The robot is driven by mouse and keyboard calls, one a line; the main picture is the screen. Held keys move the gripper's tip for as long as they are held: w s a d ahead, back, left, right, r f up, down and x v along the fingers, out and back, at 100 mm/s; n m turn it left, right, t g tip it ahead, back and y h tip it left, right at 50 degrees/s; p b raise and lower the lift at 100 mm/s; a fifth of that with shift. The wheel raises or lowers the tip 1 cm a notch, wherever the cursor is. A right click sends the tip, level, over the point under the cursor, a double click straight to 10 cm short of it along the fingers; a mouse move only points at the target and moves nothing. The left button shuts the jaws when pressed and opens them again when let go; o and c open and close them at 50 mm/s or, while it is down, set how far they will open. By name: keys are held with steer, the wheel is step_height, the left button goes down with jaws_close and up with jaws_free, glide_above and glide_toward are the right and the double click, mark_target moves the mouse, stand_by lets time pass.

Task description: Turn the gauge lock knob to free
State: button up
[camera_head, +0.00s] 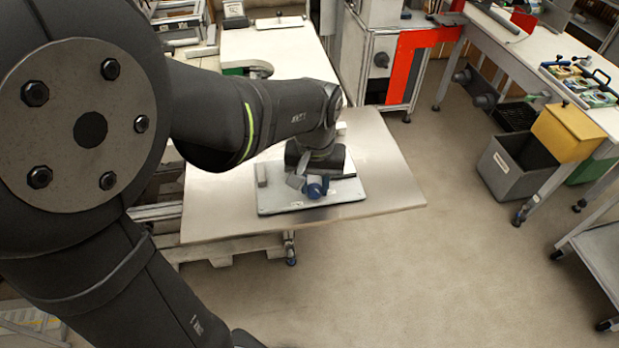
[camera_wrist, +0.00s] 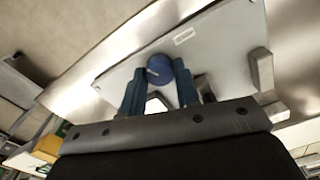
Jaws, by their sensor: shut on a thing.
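The gauge lock knob (camera_wrist: 159,68) is a round blue knob with a small pale mark on its face, seen in the wrist view on a light grey plate (camera_wrist: 225,38). My gripper (camera_wrist: 161,76) has its two blue fingers on either side of the knob and is shut on it. In the head view my gripper (camera_head: 314,187) is low over the same plate (camera_head: 272,202), which lies on the table. There the knob cannot be told apart from the blue fingers. Which setting the mark points to cannot be read.
A small white label (camera_wrist: 183,36) is on the plate. The table's (camera_head: 385,178) right part is bare. A grey bin (camera_head: 512,168) stands at the right.

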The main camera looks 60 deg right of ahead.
mark_target(314, 188)
steer(key=n, duration=1.2)
steer(key=shift+n, duration=0.3)
stand_by(0.4)
steer(key=o, duration=1)
step_height(314, 188, up, 18)
steer(key=shift+f, duration=0.25)
step_height(314, 188, down, 18)
steer(key=shift+r, duration=0.25)
stand_by(0.4)
steer(key=shift+r, duration=0.1)
